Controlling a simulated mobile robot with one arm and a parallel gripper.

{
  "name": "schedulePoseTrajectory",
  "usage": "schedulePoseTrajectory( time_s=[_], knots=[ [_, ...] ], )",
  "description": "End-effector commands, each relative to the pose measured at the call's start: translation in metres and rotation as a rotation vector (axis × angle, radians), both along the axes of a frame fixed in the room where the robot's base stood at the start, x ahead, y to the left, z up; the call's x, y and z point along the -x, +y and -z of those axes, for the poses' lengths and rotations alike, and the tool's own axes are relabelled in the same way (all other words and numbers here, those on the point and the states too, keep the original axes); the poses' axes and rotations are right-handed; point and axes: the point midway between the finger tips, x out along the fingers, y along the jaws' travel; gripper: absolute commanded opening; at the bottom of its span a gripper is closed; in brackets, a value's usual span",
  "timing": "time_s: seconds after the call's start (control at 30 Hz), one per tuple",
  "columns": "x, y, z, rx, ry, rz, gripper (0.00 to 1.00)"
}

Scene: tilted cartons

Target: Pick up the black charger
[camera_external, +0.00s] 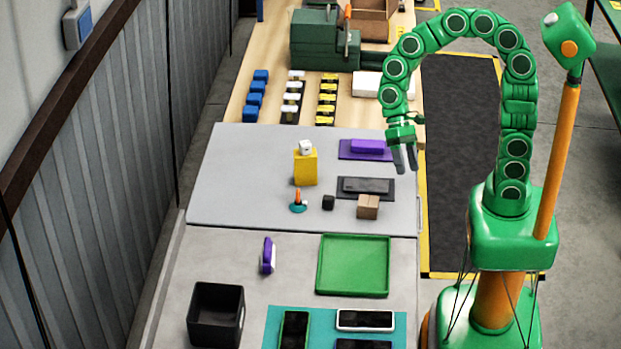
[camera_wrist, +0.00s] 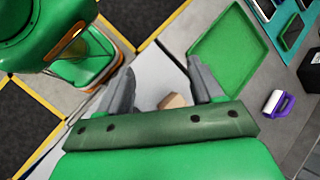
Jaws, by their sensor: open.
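A small black cube, which looks like the black charger (camera_external: 328,202), sits on the light grey table (camera_external: 240,185) in the external view. It stands between a teal and orange item and a small cardboard box. My gripper (camera_external: 405,160) hangs above the right edge of the table, right of the cube and apart from it. Its two fingers point down, open, with nothing between them. In the wrist view my gripper (camera_wrist: 160,72) also shows spread fingers. The small cardboard box (camera_wrist: 172,101) is partly hidden behind the gripper body there. I cannot make out the black cube in that view.
The cardboard box (camera_external: 368,207) stands right of the cube, and the teal and orange item (camera_external: 298,202) left. A yellow block (camera_external: 306,168), a dark tray (camera_external: 366,188) and a purple tray (camera_external: 366,149) lie behind. A green tray (camera_external: 353,265) lies nearer. The table's left side is clear.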

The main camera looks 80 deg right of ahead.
Motion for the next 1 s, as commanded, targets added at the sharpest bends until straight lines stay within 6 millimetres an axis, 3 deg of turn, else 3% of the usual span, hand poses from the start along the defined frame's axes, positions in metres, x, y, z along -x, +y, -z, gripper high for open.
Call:
schedulePoseTrajectory(
  time_s=[0.47, 1.0],
  knots=[
    [-0.095, -0.007, 0.033, -0.202, 0.219, 0.35, 0.66],
    [-0.192, -0.065, 0.103, -0.392, 0.495, 0.777, 0.66]
  ],
)
